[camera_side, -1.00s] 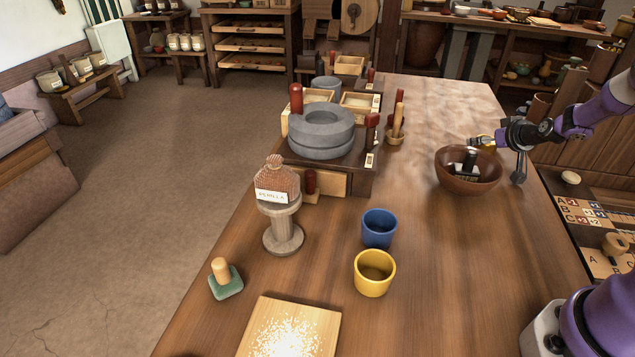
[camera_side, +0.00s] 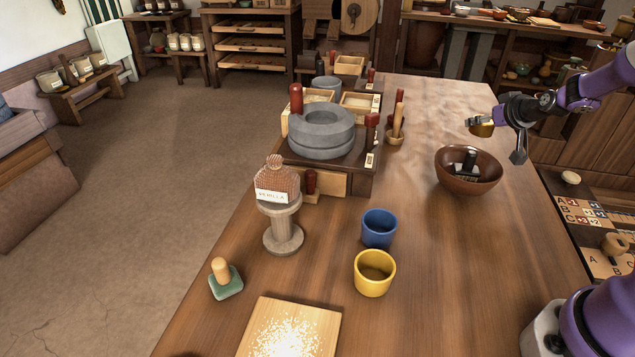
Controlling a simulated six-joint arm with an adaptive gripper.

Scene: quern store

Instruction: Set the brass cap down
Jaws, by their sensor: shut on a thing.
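My gripper (camera_side: 487,123) is at the upper right, above and behind the brown bowl (camera_side: 452,179). It is shut on the brass cap (camera_side: 482,130), a small gold-coloured piece at its left end. The cap is held in the air, clear of the bowl in the picture. The fingers are small here, and their exact grip on the cap is hard to make out.
The bowl holds a dark object (camera_side: 468,161). A grey quern (camera_side: 322,133) stands further back. The right-hand tabletop is mostly bare.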

